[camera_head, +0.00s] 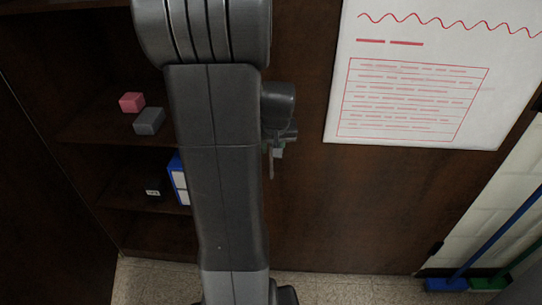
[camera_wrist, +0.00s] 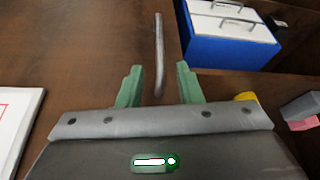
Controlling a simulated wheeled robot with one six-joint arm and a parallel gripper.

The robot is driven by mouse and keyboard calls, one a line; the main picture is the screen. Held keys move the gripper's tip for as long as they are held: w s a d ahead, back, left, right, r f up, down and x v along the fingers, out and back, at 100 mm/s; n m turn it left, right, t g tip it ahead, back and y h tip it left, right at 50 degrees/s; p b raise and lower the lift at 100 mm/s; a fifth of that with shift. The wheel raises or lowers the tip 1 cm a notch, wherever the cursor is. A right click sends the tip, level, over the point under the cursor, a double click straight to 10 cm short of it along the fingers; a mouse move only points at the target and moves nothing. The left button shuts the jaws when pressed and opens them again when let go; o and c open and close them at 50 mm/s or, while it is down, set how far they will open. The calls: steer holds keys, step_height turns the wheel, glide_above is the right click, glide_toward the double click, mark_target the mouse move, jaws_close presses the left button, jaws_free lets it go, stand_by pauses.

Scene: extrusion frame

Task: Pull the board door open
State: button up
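The board door (camera_head: 345,210) is a dark brown wooden panel. A white poster with red print (camera_head: 415,75) is on it. In the wrist view the door (camera_wrist: 70,45) fills the left and middle. A thin grey bar handle (camera_wrist: 159,30) stands on it, running lengthwise in the picture. My gripper (camera_wrist: 158,68) is open, with one green finger on each side of the handle's near end. I see gaps on both sides and no grip; depth is hard to tell. In the head view my arm largely hides the gripper, which shows small beside the arm.
Open shelves left of the door hold a red block (camera_head: 132,102), a grey block (camera_head: 149,121) and a blue box with white faces (camera_head: 179,179). A blue broom (camera_head: 447,284) and a green broom (camera_head: 488,283) stand at the right. Tiled floor (camera_head: 340,289) shows below.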

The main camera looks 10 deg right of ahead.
steer(key=x, duration=0.7)
jaws_close()
